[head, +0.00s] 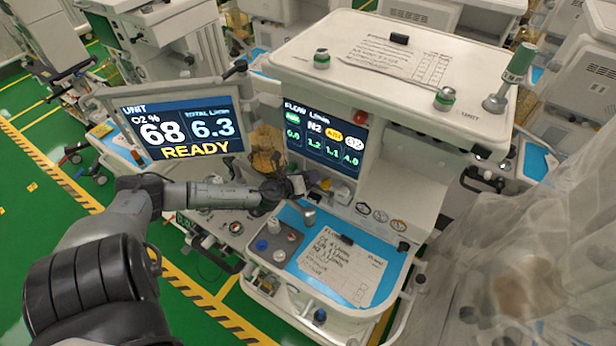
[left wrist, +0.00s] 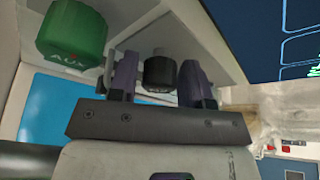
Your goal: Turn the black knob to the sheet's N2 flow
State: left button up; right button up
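The black knob (left wrist: 160,74) stands between the two fingers of my left gripper (left wrist: 160,80) in the left wrist view. The fingers are very close to its sides; whether both touch it I cannot tell. In the head view my left gripper (head: 299,186) is at the knob row under the flow screen (head: 322,143) and hides the black knob. The screen shows N2 at 1.2, with 0.0, 1.1 and 4.0 in the other columns. The sheet (head: 338,266) lies on the blue worktop; its N2 line is too blurred to read surely. My right gripper is not in view.
A green AUX knob (left wrist: 72,40) is beside the black knob. The left monitor (head: 182,132) reads 68, 6.3 and READY. A grey block with knobs (head: 275,243) stands on the worktop. A translucent drape (head: 530,250) hangs at right.

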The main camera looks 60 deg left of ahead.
pick_arm(q)
jog(key=v, duration=1.3)
jog(key=shift+s+r+p, duration=0.25)
jog(key=shift+s+p, duration=0.1)
jog(key=shift+p, duration=0.05)
dwell(0.6)
